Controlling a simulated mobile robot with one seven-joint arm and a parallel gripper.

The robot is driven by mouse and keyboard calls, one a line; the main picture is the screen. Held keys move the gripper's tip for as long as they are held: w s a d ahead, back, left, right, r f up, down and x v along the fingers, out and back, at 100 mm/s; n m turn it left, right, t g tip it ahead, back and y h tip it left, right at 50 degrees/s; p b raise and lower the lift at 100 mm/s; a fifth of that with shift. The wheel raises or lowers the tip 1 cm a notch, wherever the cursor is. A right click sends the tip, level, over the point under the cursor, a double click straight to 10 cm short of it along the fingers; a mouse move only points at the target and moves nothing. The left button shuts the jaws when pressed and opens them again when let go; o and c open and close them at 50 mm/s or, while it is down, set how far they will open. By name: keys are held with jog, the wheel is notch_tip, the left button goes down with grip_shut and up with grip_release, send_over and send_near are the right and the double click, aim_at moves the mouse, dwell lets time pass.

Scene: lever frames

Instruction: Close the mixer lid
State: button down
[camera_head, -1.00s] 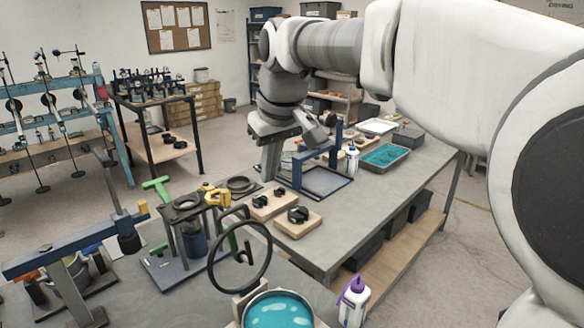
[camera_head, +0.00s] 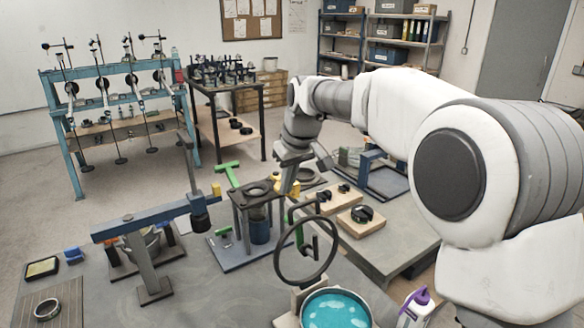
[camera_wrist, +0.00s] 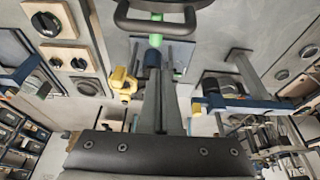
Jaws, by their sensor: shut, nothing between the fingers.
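The mixer is a round bowl (camera_head: 336,309) of teal liquid with a pale rim at the bottom of the head view. Its lid (camera_head: 280,262), a dark round rim with a bar handle, stands raised and steeply tilted behind the bowl. The lid's dark curved handle (camera_wrist: 155,24) also shows at the top edge of the wrist view. My gripper (camera_head: 287,188) is shut and empty, behind and above the lid, apart from it. Its fingers (camera_wrist: 160,82) point toward the handle in the wrist view. The bowl is not visible in the wrist view.
A press stand (camera_head: 256,205) with green and yellow handles stands just behind the lid. A blue lever frame (camera_head: 145,225) is to its left. Wooden blocks with black knobs (camera_head: 361,216) and a purple-capped bottle (camera_head: 418,302) are to the right.

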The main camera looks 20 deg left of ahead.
jog(key=shift+s+d+f, duration=0.15)
jog(key=shift+s+d, duration=0.7)
jog(key=shift+d, duration=0.25)
jog(key=shift+s+d, duration=0.4)
jog(key=shift+f+b, duration=0.15)
jog(key=shift+b, duration=0.2)
